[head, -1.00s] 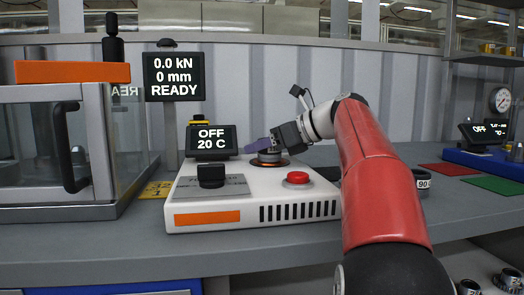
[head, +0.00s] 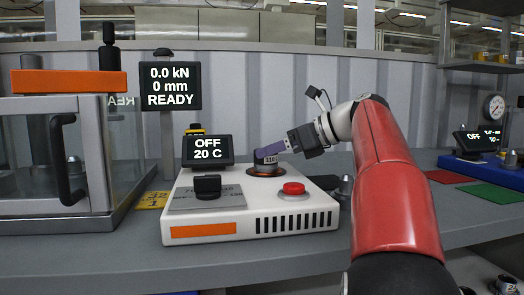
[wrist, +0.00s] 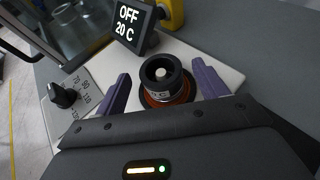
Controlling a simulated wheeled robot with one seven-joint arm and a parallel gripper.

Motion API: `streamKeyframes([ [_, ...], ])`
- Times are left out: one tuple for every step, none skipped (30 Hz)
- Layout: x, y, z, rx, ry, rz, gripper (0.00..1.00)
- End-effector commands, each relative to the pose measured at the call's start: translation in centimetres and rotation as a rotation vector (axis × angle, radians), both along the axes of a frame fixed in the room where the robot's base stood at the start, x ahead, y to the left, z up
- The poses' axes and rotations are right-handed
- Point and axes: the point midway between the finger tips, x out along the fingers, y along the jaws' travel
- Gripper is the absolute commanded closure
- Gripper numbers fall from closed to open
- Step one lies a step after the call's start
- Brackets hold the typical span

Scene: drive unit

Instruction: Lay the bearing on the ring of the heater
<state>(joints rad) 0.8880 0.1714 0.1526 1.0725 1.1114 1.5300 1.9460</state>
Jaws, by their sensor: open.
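The heater (head: 215,225) is a white box with an orange ring (head: 265,171) on its top. The bearing, a short dark cylinder with a lighter lettered band (head: 266,160), stands upright on this ring. In the wrist view the bearing (wrist: 161,88) sits over the orange ring (wrist: 166,101), with a pale round centre inside it. My gripper (wrist: 161,74) is open, with purple fingers apart on either side of the bearing and gaps between.
The heater display (head: 207,149) reads OFF, 20 C. A black knob (head: 208,186) and red button (head: 293,189) are on the heater's front. A glass-walled press (head: 60,160) stands left. Red and green mats (head: 495,193) lie right.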

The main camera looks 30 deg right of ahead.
Motion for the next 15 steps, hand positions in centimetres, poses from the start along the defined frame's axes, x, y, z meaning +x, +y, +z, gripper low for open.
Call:
streamKeyframes([
  [-0.9, -0.7, 0.8, -0.001, -0.001, -0.004, 0.28],
  [-1.4, -1.1, 1.0, -0.002, -0.001, -0.005, 0.28],
  [-2.0, -1.6, 1.3, 0.0, 0.0, -0.004, 0.28],
  [-2.4, -1.9, 1.5, 0.0, 0.0, -0.004, 0.28],
  [-2.8, -2.2, 1.8, 0.0, 0.0, -0.003, 0.28],
  [-3.4, -2.6, 2.0, 0.001, 0.0, -0.004, 0.28],
  [-3.7, -2.8, 2.1, 0.0, 0.0, -0.003, 0.28],
  [-4.0, -3.1, 2.3, 0.0, 0.0, -0.002, 0.28],
  [-4.4, -3.3, 2.5, 0.0, 0.0, -0.002, 0.28],
  [-4.6, -3.5, 2.6, 0.0, -0.001, -0.001, 0.28],
  [-4.8, -3.6, 2.7, 0.001, -0.001, 0.0, 0.28],
  [-5.0, -3.8, 2.7, 0.001, -0.001, 0.0, 0.28],
  [-5.2, -3.9, 2.8, 0.0, -0.001, 0.0, 0.28],
  [-5.2, -3.9, 2.8, 0.0, -0.001, 0.0, 0.28],
  [-5.3, -4.0, 2.8, -0.001, -0.001, 0.0, 0.28],
])
